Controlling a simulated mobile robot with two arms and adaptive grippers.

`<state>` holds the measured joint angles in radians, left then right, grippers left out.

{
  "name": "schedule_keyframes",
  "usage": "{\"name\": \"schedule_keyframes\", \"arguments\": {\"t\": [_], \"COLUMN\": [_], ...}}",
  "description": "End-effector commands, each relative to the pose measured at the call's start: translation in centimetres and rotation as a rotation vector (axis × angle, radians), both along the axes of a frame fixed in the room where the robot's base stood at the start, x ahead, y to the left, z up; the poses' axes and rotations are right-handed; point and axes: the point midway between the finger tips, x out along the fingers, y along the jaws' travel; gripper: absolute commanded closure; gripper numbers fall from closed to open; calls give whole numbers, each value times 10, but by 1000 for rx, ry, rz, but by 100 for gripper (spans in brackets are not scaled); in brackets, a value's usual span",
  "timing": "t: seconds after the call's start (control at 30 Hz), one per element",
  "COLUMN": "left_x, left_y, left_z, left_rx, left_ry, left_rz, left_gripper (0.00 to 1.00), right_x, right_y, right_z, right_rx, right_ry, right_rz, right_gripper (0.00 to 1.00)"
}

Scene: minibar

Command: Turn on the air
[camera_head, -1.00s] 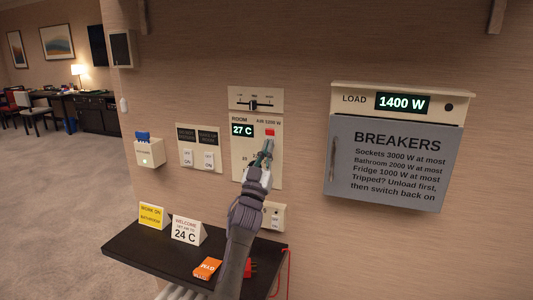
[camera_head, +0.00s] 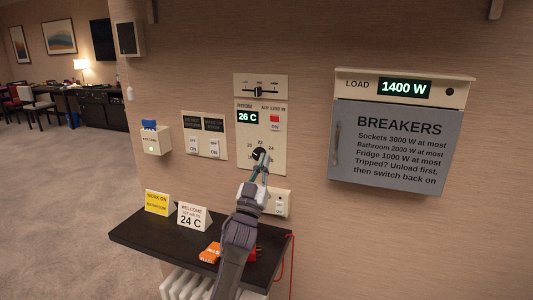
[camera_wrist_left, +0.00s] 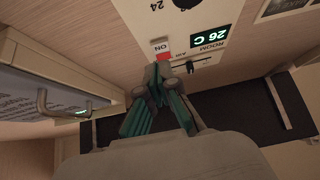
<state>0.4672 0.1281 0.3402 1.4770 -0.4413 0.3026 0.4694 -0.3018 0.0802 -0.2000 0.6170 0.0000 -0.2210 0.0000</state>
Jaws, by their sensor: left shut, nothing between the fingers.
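The air control panel (camera_head: 247,141) is a cream plate on the wall. Its display (camera_head: 247,117) reads 26 C. A red button (camera_head: 275,118) with an ON label sits right of the display, and a black round dial (camera_head: 259,154) with numbers around it is below. My left gripper (camera_head: 263,164) is shut and empty, its tips in front of the dial's lower part; I cannot tell whether they touch. In the left wrist view the shut fingertips (camera_wrist_left: 160,75) appear close below the red button (camera_wrist_left: 164,57), with the display (camera_wrist_left: 210,36) beside it. My right gripper is not in view.
A breaker box (camera_head: 388,144) with a load display (camera_head: 405,88) of 1400 W hangs at right. Below, a dark shelf (camera_head: 137,236) holds a 24 C card (camera_head: 192,217) and a yellow sign (camera_head: 158,202).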

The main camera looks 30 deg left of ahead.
Motion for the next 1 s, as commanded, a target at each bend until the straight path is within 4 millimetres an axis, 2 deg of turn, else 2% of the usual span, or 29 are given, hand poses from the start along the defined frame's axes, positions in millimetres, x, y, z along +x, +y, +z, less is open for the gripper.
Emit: {"name": "schedule_keyframes", "arguments": {"t": [0.03, 0.13, 0.3, 0.53, 1.0], "left_x": [-6, -15, -24, -26, -25], "left_y": [-2, -4, -6, -6, -6], "left_z": [-11, -22, -32, -33, -33], "left_rx": [0, -2, -1, 0, -1], "left_ry": [2, 1, -1, -1, -1], "left_rz": [1, -1, -1, 0, -1], "left_gripper": [100, 100, 100, 100, 100], "right_x": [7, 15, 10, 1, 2], "right_y": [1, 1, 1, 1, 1], "right_z": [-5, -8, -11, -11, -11], "right_rx": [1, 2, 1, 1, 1], "right_ry": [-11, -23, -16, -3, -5], "right_rz": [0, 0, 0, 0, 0], "right_gripper": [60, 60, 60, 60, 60]}}
